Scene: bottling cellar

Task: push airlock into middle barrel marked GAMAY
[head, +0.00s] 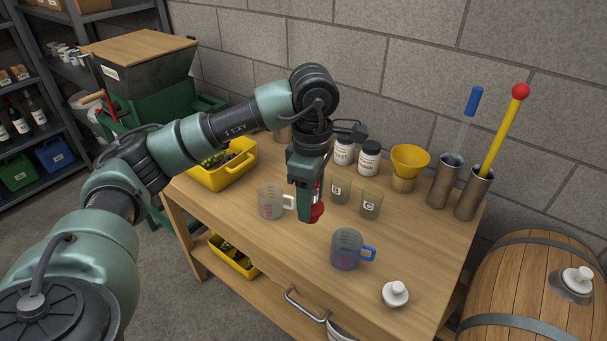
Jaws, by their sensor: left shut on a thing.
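My left gripper (311,212) hangs over the middle of the wooden table, pointing down. It is shut on a small rounded red thing (318,212), mostly hidden by the fingers; I cannot tell if this is the airlock. A wooden barrel (530,285) with dark hoops lies at the far right, partly cut off, with a white stopper (578,279) on top. No GAMAY mark is readable, and no other barrel shows. My right gripper is not in view.
On the table (290,255) stand a clear jug (271,201), a blue-handled jug (347,250), two labelled cups, a white knobbed piece (395,293), a yellow funnel (409,160) and two metal cylinders with rods. A yellow crate (222,168) is at the left.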

